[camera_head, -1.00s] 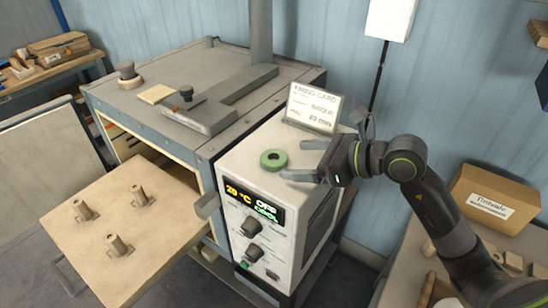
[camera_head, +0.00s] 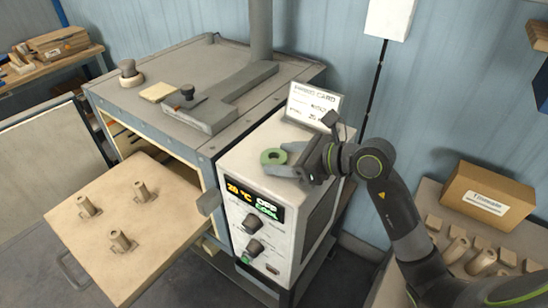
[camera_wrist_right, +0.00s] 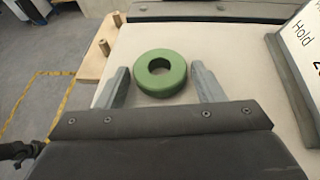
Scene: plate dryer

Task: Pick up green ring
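The green ring (camera_head: 273,157) lies flat on the white top of the control box (camera_head: 262,180). In the right wrist view the ring (camera_wrist_right: 161,73) sits just ahead of and between the two grey fingertips, with a gap on each side. My right gripper (camera_head: 285,160) is open, low over the box top, its fingers reaching toward the ring from the right. In the right wrist view the open gripper (camera_wrist_right: 160,85) holds nothing. My left gripper is not in view.
A hold card (camera_head: 313,104) stands on the box behind the ring. The grey kiln (camera_head: 170,75) is at left, with a pulled-out shelf (camera_head: 110,235) bearing several pegs. A cardboard box (camera_head: 487,195) and small wooden pieces are on the right bench.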

